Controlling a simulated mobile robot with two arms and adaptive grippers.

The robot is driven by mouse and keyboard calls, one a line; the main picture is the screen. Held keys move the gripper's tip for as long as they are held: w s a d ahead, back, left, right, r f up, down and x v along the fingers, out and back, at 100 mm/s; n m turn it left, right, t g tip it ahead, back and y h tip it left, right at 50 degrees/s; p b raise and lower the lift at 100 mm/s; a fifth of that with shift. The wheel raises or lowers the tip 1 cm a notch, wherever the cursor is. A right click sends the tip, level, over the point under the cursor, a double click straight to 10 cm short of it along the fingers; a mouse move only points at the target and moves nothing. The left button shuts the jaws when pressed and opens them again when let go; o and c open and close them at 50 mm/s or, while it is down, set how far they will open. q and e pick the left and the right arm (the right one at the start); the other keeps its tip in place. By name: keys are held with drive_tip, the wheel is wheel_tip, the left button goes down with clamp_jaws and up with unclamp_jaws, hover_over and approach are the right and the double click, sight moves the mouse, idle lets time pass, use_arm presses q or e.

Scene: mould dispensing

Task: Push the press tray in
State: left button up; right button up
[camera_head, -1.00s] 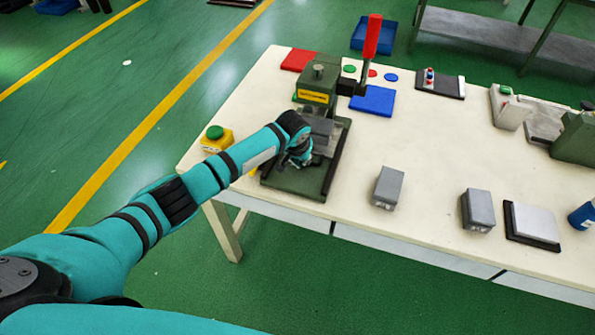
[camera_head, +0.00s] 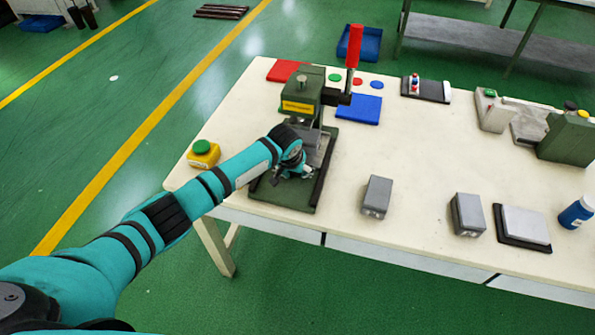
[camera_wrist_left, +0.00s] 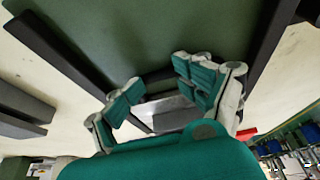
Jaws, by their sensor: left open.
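The press (camera_head: 300,95) is a green machine with a raised red lever (camera_head: 354,46), at the back left of the white table. Its green base plate (camera_head: 285,193) with dark side rails reaches toward the front edge. A grey metal piece (camera_head: 310,137), seemingly the press tray, sits low under the press head, partly hidden by my wrist. My left gripper (camera_head: 294,173) is over the base plate in front of it. In the left wrist view the gripper (camera_wrist_left: 165,98) has its fingers apart, with a grey metal surface (camera_wrist_left: 172,112) visible between them. I cannot tell whether they touch it. My right gripper is not in view.
A yellow box with a green button (camera_head: 203,152) stands left of my forearm. Two grey blocks (camera_head: 377,196) (camera_head: 467,214) and a plate on a dark base (camera_head: 524,226) stand to the right. The table's middle is mostly clear.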

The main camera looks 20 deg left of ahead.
use_arm(q)
drive_tip(key=shift+o, duration=0.7)
drive_tip(key=shift+w+a+r, duration=0.25)
drive_tip(key=shift+a, duration=0.2)
drive_tip(key=shift+w+a+r, duration=0.2)
drive_tip(key=shift+a+r, duration=0.05)
drive_tip(key=shift+a, duration=0.15)
drive_tip(key=shift+s+a, duration=0.15)
drive_tip(key=shift+a, duration=0.05)
drive_tip(key=shift+s+a, duration=0.15)
drive_tip(key=shift+s, duration=0.1)
drive_tip(key=shift+w+d+f, duration=0.1)
drive_tip(key=shift+d+f, duration=0.05)
drive_tip(key=shift+d, duration=0.25)
drive_tip(key=v, duration=1.2)
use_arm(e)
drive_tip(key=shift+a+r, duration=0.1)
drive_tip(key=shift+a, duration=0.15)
